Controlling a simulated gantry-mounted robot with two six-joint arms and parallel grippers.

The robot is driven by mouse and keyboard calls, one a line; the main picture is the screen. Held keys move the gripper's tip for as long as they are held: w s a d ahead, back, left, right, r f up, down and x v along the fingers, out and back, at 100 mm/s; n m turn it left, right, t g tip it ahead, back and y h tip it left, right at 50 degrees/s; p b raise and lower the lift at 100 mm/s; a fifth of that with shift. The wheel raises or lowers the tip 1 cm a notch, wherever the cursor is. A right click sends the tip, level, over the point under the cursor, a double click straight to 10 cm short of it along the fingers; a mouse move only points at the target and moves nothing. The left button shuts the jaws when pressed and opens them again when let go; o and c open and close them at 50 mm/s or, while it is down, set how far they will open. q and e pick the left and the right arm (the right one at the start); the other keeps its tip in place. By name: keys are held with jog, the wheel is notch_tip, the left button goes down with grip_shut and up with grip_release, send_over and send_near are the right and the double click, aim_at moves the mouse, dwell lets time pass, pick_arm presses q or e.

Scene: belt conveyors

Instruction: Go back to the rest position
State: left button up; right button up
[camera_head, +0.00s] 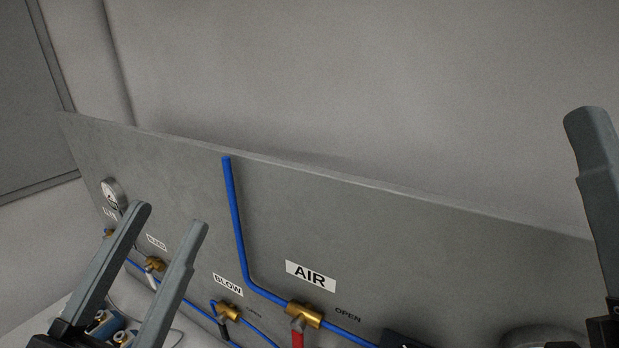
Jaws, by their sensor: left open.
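My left gripper (172,215) is at the lower left, its two grey fingers spread apart and pointing up. Nothing is held between them. They stand in front of the left part of a grey panel (170,165). At the right edge, one grey finger of my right gripper (592,150) shows, also pointing up. Its other finger is out of the picture, so I cannot tell whether it is open or shut.
The panel carries a blue pipe (236,215), brass valves (304,314), a red handle (297,337), a gauge (112,193) and an AIR label (310,275). Blue fittings (105,324) lie low behind the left fingers. The pale wall (350,90) above is bare.

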pick_arm(q)
jog(key=s+a+r+n+t+y+p, duration=0.1)
jog(key=s+a+r+n+t+y, duration=0.15)
jog(key=r, duration=0.35)
jog(key=s+a+r+n+t+y+p, duration=0.1)
jog(key=a+r+n+t+y, duration=0.15)
jog(key=r+n+y, duration=0.2)
notch_tip(320, 180, up, 22)
jog(key=m+g+p, duration=0.1)
jog(key=p, duration=1.9)
jog(key=shift+f+h+p, duration=0.25)
jog(key=shift+h+p, duration=0.1)
jog(key=shift+h, duration=0.05)
pick_arm(e)
notch_tip(320, 180, up, 23)
jog(key=shift+f+h, duration=0.15)
jog(key=shift+h, duration=0.15)
